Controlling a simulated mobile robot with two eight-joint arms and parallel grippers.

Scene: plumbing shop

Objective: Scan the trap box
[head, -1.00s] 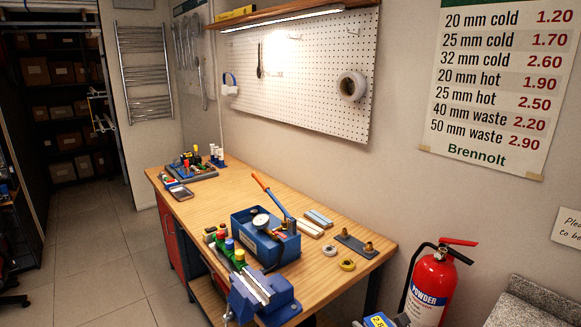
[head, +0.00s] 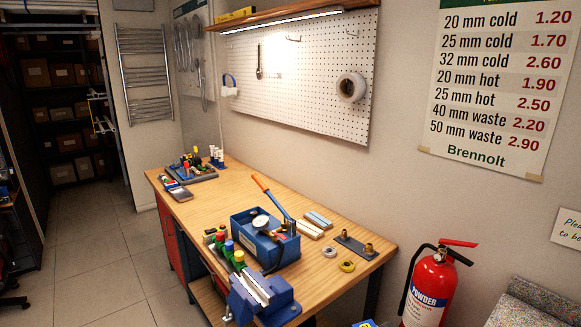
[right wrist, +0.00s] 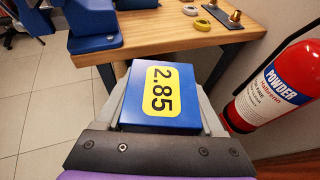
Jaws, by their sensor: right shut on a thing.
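A blue box (right wrist: 157,97) with a yellow label reading 2.85 fills the middle of the right wrist view. I take it to be the trap box. My right gripper (right wrist: 160,105) is shut on it, one grey finger along each side. The box is held in the air in front of the workbench, clear of its top. In the head view only a small blue sliver of the box (head: 365,323) shows at the bottom edge. My left gripper is not in view. No scanner can be made out for certain.
The wooden workbench (head: 222,198) carries a blue test pump (head: 265,237), a blue vise (head: 262,298), tape rolls and fittings. A red fire extinguisher (head: 428,288) stands right of the bench, close to the held box.

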